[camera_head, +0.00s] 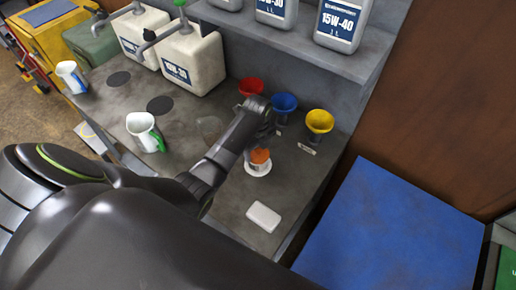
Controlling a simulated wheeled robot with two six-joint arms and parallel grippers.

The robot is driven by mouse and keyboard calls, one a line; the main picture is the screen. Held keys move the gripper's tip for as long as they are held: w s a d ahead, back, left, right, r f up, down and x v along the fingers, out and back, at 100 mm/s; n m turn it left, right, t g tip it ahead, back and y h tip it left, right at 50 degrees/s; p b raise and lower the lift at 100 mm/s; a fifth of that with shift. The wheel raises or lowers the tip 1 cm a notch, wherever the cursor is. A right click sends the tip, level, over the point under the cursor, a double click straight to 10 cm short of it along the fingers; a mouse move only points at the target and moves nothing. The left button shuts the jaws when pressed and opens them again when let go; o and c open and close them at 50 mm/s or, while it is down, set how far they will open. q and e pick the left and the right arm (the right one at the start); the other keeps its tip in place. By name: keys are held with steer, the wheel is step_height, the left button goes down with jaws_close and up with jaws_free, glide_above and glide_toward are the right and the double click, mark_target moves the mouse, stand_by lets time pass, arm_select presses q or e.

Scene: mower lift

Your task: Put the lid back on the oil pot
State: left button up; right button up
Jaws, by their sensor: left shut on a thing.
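My left arm reaches over the grey bench from the left. Its left gripper (260,146) points down and is shut on a small orange piece (259,157), which looks like the lid. Directly below the orange piece is a low white round thing (258,170), which may be the oil pot. The gripper and the orange piece hide most of its top. I cannot tell whether the orange piece touches the white thing or is just above it. My right gripper is not in view.
Red (251,86), blue (284,103) and yellow (320,122) funnels stand close behind the gripper. A white flat block (264,217) lies in front. A white jug (144,131) with a green handle and large white canisters (192,59) stand left. A blue surface (395,225) is right.

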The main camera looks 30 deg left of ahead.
arm_select(q)
steer(key=o, duration=1.3)
steer(key=shift+r, duration=3.5)
jaws_close()
steer(key=shift+f, duration=0.1)
